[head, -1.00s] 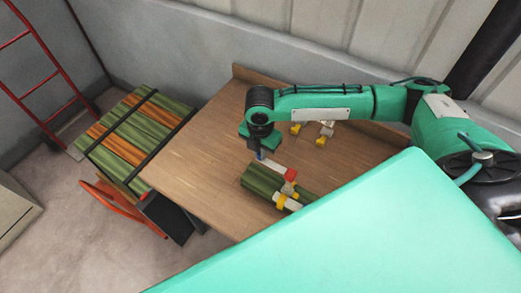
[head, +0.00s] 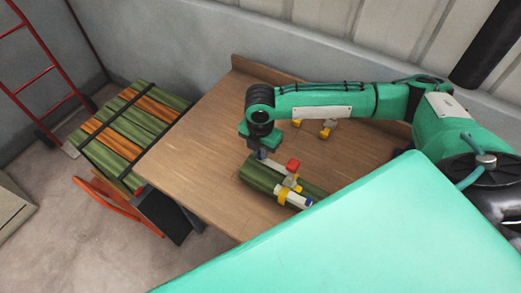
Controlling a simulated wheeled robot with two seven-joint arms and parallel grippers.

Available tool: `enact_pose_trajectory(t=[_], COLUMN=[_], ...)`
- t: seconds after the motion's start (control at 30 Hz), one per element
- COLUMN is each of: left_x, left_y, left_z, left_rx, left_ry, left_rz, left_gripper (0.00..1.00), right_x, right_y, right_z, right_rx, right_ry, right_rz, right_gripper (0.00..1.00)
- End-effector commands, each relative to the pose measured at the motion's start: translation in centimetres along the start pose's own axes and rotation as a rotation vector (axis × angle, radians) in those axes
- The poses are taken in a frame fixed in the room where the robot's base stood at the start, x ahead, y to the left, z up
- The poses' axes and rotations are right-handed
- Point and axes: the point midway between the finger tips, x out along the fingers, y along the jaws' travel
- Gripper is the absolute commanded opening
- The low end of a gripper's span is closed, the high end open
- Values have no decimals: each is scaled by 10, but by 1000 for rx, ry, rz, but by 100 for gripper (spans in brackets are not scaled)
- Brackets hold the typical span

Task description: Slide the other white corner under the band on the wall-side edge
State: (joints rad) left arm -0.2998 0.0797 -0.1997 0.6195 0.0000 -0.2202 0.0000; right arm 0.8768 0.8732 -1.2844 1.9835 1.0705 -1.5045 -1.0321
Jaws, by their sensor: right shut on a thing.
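A pack of green boards (head: 259,178) lies on the brown table (head: 200,150). A white corner piece (head: 297,200) with a blue end sits along its near right part, beside a yellow piece (head: 284,197). A red and yellow fitting (head: 293,167) stands on the pack. My right gripper (head: 256,151) is over the pack's far left, wall-side edge, shut on the other white corner (head: 272,160), which reaches toward the red fitting. Its grip is partly hidden by the wrist. I cannot tell whether this corner is under a band. My left gripper is not in view.
Small yellow and white pieces (head: 327,129) lie on the table behind the arm. A raised ledge (head: 265,72) runs along the wall side. A banded green and orange stack (head: 127,130) stands left of the table. The table's left part is clear.

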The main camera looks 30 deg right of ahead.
Motion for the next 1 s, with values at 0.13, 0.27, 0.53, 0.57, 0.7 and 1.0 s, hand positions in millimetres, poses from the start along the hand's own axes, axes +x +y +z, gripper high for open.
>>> enact_pose_trajectory(t=[0.13,0.27,0.53,0.57,0.7,1.0], left_x=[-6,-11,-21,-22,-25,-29], left_y=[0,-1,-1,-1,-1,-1], left_z=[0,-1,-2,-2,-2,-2], left_rx=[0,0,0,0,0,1], left_ry=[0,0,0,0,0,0], left_rz=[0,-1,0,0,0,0], left_gripper=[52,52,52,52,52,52], right_x=[-1,-1,-1,-1,-1,0], right_y=[-9,-16,-33,-35,-42,-50], right_z=[0,-1,-1,-1,-1,-2], right_rx=[0,0,0,0,1,0], right_ry=[1,1,2,2,1,2], right_rz=[-1,-2,-1,-2,-1,0], right_gripper=[0,0,0,0,0,0])
